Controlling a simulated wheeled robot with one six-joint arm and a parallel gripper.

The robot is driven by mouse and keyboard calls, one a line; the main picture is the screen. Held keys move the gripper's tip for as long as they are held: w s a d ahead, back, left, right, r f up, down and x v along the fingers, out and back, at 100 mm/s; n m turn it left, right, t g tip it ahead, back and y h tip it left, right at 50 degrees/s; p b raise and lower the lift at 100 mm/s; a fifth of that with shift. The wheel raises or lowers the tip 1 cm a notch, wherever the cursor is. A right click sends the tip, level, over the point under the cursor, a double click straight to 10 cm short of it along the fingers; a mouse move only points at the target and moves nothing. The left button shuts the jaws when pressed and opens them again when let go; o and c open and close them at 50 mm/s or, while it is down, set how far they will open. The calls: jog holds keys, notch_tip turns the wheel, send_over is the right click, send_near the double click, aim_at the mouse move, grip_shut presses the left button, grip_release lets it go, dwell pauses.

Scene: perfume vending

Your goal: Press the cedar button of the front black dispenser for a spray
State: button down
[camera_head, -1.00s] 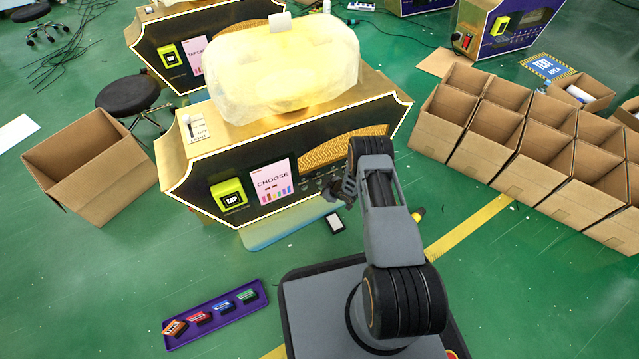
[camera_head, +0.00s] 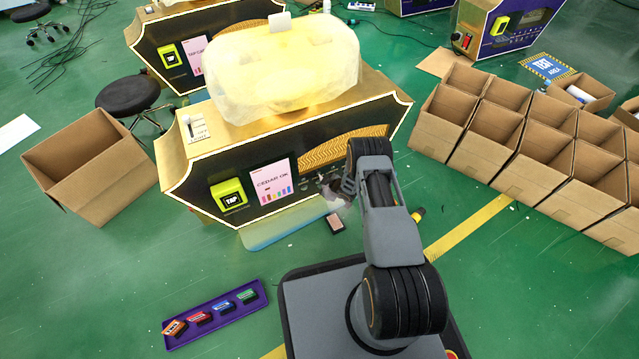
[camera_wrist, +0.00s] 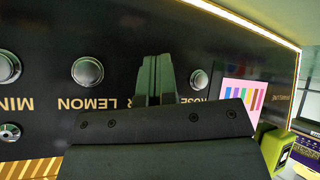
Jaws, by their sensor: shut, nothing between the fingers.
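The front black dispenser (camera_head: 220,165) has gold sides and a screen (camera_head: 271,183) reading "CEDAR OK". My gripper (camera_head: 338,188) is at its front panel, right of the screen, partly hidden by my arm. In the wrist view the panel is upside down. My shut, empty gripper (camera_wrist: 156,62) points at the panel between the lemon button (camera_wrist: 88,71) and the rose button (camera_wrist: 199,80). The cedar button is hidden behind the fingers, with only the end of its label showing, so contact cannot be seen. A pale mist (camera_head: 346,212) hangs below the gripper.
A small card (camera_head: 335,223) lies on the base before the dispenser. A purple tray (camera_head: 215,325) with several coloured blocks is on the floor at front left. Open cardboard boxes (camera_head: 500,140) stand right, another box (camera_head: 90,170) left.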

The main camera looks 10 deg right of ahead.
jog(key=shift+s, duration=0.1)
dwell(0.3)
jog(key=shift+s+d+p, duration=0.2)
jog(key=shift+s+p, duration=0.2)
jog(key=shift+s, duration=0.3)
jog(key=shift+s+d+p, duration=0.2)
jog(key=shift+s+p, duration=0.2)
jog(key=shift+s, duration=0.4)
jog(key=shift+s+d+p, duration=0.15)
jog(key=shift+s+p, duration=0.2)
jog(key=shift+s, duration=0.5)
jog(key=shift+s+d+p, duration=0.2)
jog(key=shift+s+p, duration=0.2)
jog(key=shift+s, duration=0.4)
jog(key=shift+r, duration=0.1)
